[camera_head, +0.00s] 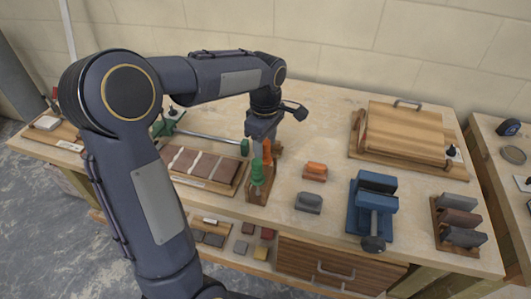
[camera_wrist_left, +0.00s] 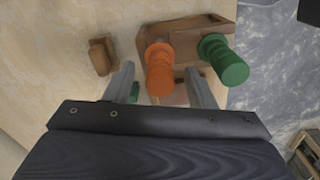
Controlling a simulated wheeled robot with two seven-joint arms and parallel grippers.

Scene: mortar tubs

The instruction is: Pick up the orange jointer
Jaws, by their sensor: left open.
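The orange jointer (camera_head: 267,152) stands handle-up in a wooden holder (camera_head: 263,190), beside a green-handled tool (camera_head: 257,174). In the left wrist view the orange handle (camera_wrist_left: 160,72) lies between the two fingers of my left gripper (camera_wrist_left: 161,88), with the green handle (camera_wrist_left: 223,60) outside the right finger. The holder (camera_wrist_left: 190,32) also shows there. In the head view my left gripper (camera_head: 262,148) points down over the holder. It is open, and I see no clear contact with the handle. The jointer's lower part is hidden. My right gripper is not in view.
A small orange-topped block (camera_head: 315,169) and a grey block (camera_head: 308,202) lie right of the holder. A blue vise (camera_head: 372,205) stands further right. A tray of brown slabs (camera_head: 207,168) lies left, and a wooden board (camera_head: 405,132) lies at the back right.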

